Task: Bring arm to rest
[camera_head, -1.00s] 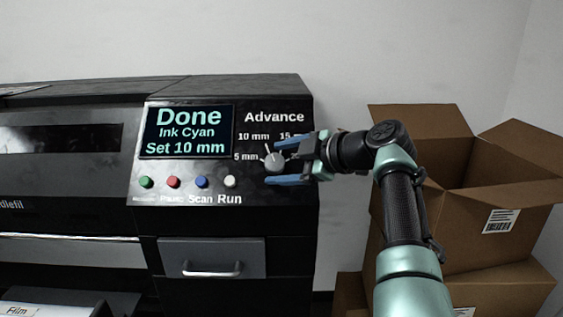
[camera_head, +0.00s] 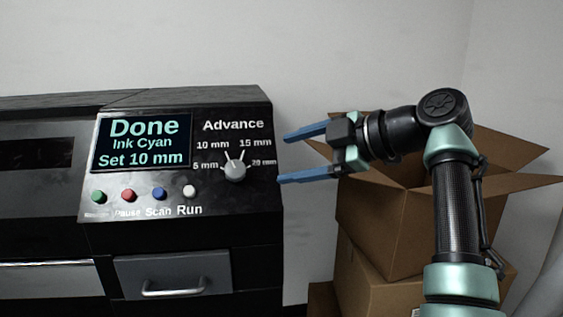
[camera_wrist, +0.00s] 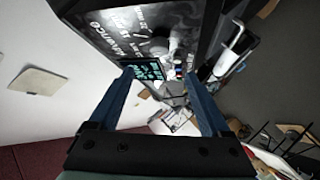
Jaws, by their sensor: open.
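My gripper (camera_head: 283,157) is open and empty, its two blue fingers pointing left. It is to the right of the black printer's control panel (camera_head: 232,203), clear of the Advance knob (camera_head: 235,170). The grey knob sits among marks for 5, 10, 15 and 20 mm. The screen (camera_head: 142,142) reads "Done", "Ink Cyan", "Set 10 mm". In the wrist view, the blue fingers (camera_wrist: 161,100) are wide apart with nothing between them, and the knob (camera_wrist: 160,46) and screen show beyond them.
Open cardboard boxes (camera_head: 376,222) are stacked to the right, behind my arm. Green, red, blue and white buttons (camera_head: 190,191) line the panel below the screen. A grey drawer (camera_head: 174,275) with a handle is below. The white wall above is bare.

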